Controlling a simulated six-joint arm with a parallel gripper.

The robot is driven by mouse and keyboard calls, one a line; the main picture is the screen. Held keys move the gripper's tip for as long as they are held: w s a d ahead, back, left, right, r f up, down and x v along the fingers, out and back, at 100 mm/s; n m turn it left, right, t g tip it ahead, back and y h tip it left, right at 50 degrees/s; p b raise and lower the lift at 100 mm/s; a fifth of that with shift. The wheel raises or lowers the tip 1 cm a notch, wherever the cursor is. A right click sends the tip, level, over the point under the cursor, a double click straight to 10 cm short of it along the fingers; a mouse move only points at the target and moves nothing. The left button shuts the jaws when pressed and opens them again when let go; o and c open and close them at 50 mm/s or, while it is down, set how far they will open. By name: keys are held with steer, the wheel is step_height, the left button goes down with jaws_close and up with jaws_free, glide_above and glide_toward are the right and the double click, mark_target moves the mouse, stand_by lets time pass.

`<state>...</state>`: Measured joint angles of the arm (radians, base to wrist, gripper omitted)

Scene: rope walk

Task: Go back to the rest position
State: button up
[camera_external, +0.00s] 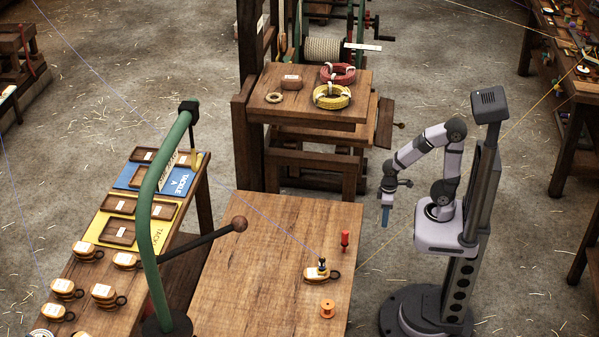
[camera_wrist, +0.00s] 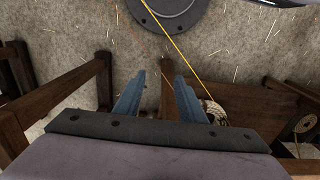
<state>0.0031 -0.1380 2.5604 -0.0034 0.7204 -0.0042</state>
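My gripper (camera_external: 386,216) hangs in the air with its blue fingers pointing down, beside the right edge of the wooden table (camera_external: 250,235). My arm is folded close to its column. In the wrist view my gripper (camera_wrist: 158,90) shows two blue fingers standing apart, with only floor and a wooden post behind the gap. Nothing is held between them.
A wooden stand (camera_external: 262,115) holds red and yellow coils. A green curved bar (camera_external: 146,210) rises at left. Thin threads cross the space.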

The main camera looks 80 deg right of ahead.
step_height(320, 180, up, 24)
steer(key=p, duration=2.3)
steer(key=shift+r, duration=0.15)
